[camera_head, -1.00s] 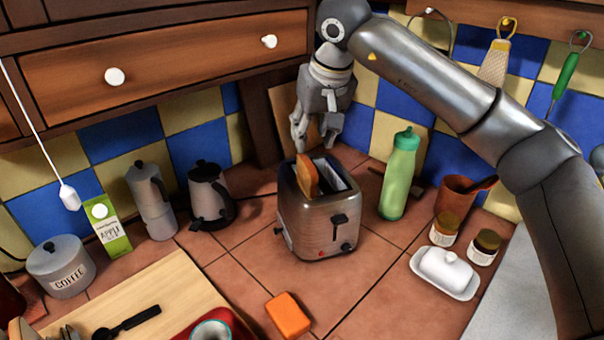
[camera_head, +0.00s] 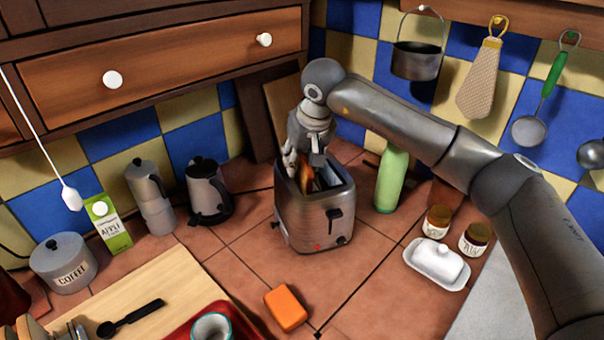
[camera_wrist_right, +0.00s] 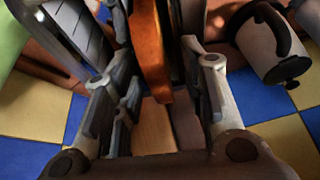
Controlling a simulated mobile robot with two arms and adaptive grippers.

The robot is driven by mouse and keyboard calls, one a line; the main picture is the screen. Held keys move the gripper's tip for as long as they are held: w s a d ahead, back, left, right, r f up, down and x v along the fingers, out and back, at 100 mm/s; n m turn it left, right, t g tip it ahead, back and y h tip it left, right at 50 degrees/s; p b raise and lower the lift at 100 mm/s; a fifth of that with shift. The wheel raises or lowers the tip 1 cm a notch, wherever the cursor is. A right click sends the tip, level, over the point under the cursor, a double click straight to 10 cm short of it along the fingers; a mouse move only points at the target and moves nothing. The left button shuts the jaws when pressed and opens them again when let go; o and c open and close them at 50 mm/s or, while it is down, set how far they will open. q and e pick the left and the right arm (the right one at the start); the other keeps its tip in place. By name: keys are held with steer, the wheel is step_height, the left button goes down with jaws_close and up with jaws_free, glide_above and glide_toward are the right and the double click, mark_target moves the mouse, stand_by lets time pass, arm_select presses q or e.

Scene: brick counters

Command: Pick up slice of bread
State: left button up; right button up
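The slice of bread (camera_head: 307,181) stands upright in the left slot of the metal toaster (camera_head: 315,221), its lower part hidden inside. My right gripper (camera_head: 305,166) is lowered over the toaster from above, with its fingers around the top of the bread. In the right wrist view the bread (camera_wrist_right: 152,50) shows edge-on between the two open fingers of my right gripper (camera_wrist_right: 160,95). Gaps show on both sides of it, so the fingers look apart from it. My left gripper is not in view.
A green bottle (camera_head: 391,180) stands right of the toaster, partly behind my right arm. An orange block (camera_head: 286,307) and a butter dish (camera_head: 437,263) lie in front. A drawer (camera_head: 180,65) overhangs the counter at left.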

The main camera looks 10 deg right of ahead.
steer(key=shift+c, duration=0.3)
jaws_close()
steer(key=shift+r, duration=0.15)
